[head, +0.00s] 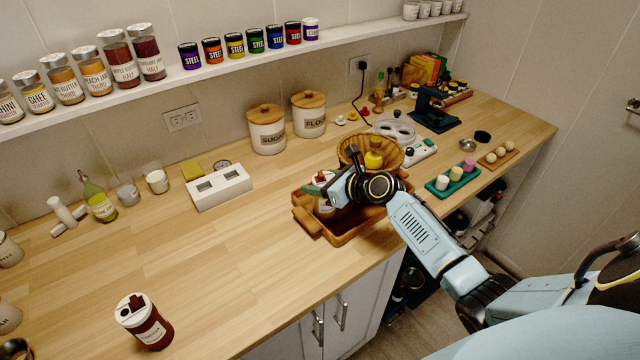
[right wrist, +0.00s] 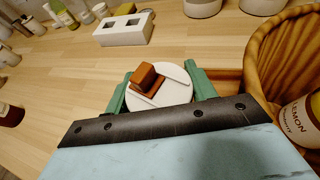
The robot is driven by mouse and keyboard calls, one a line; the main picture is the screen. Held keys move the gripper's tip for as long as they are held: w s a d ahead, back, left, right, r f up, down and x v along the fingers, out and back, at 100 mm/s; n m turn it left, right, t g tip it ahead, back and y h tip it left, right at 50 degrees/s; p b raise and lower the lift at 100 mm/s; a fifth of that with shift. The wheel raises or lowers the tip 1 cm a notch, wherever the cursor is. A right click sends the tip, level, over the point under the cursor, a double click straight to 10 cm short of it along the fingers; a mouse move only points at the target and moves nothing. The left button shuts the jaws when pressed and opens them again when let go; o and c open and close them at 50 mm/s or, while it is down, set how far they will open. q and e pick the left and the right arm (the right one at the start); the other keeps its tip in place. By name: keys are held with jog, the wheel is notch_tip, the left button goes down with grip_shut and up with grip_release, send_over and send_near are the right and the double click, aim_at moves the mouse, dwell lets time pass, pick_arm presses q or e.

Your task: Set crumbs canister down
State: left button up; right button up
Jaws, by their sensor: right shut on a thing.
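My right gripper (head: 318,188) is shut on a canister (head: 326,206) with a white lid and a reddish-brown flip top. The right wrist view shows the lid (right wrist: 172,92) from above, between the green fingers (right wrist: 160,95). The held canister is over or inside the left part of a wooden tray (head: 340,237). My gripper hides part of it, and I cannot tell whether its base touches anything. Its label is not readable. A similar brown canister (head: 150,330) with a white lid stands upright at the counter's front left. My left gripper is not in view.
A wicker basket (head: 362,146) with a yellow bottle (head: 374,158) is right beside the held canister. A white slotted block (head: 219,187), sugar (head: 267,133) and flour (head: 309,116) canisters stand behind. The counter's middle left (head: 190,255) is clear.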

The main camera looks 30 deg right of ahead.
jog(key=o, duration=1.1)
jog(key=shift+r, duration=0.15)
jog(key=p+v, duration=0.1)
jog(key=v, duration=1.1)
jog(key=shift+p, duration=0.3)
